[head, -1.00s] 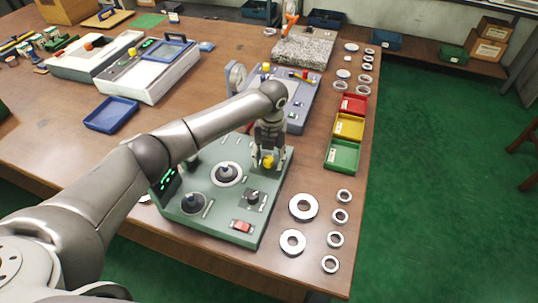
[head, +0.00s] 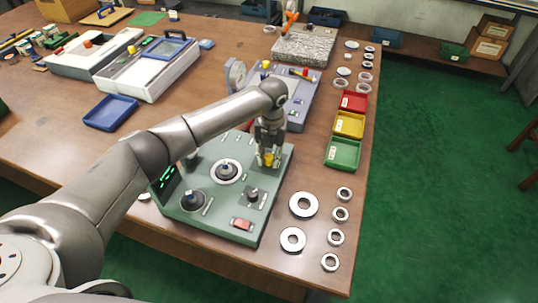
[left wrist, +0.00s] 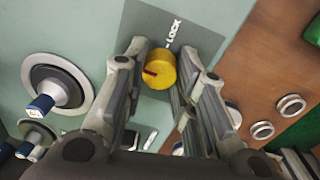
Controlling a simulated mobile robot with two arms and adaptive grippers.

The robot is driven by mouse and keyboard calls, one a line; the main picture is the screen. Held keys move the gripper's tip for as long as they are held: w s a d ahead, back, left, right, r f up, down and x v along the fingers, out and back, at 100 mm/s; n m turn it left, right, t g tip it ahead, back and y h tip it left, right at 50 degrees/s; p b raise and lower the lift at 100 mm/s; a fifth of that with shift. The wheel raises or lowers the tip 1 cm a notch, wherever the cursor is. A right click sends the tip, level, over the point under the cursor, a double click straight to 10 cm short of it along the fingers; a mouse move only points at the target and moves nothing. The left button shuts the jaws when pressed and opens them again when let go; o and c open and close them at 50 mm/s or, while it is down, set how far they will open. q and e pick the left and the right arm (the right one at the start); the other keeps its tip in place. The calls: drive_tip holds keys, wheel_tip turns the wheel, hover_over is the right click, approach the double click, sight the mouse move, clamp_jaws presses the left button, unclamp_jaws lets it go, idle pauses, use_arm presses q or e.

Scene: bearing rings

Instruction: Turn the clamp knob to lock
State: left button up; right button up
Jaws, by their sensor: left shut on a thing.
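The yellow clamp knob (head: 269,160) stands on the back right part of the green machine panel (head: 223,208). In the left wrist view the knob (left wrist: 161,69) has a red mark pointing left, and the white LOCK label (left wrist: 173,31) lies on a grey plate just beyond it. My left gripper (head: 268,157) points down over the panel and is shut on the knob, with a finger on each side; the fingers also show in the left wrist view (left wrist: 160,72). My right gripper is not in view.
Dark spindles (head: 227,170) in pale rings and a red switch (head: 241,224) share the panel. Metal rings (head: 303,205) lie to its right on the table. Red, yellow and green trays (head: 342,154) stand behind them. A grey-blue device (head: 298,112) stands behind the panel.

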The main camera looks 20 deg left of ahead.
use_arm(q)
drive_tip(key=m+b, duration=0.1)
drive_tip(key=m, duration=0.1)
drive_tip(key=m+b, duration=0.1)
drive_tip(key=b, duration=0.1)
drive_tip(key=shift+f+m, duration=0.2)
drive_tip(key=shift+m, duration=0.2)
drive_tip(key=m+b, duration=0.8)
drive_tip(key=m, duration=0.1)
drive_tip(key=shift+m, duration=0.4)
drive_tip(key=shift+r+m+b, duration=0.2)
drive_tip(key=shift+m+b, duration=0.9)
drive_tip(key=shift+m, duration=0.8)
drive_tip(key=o, duration=1.1)
drive_tip(key=shift+c, duration=0.2)
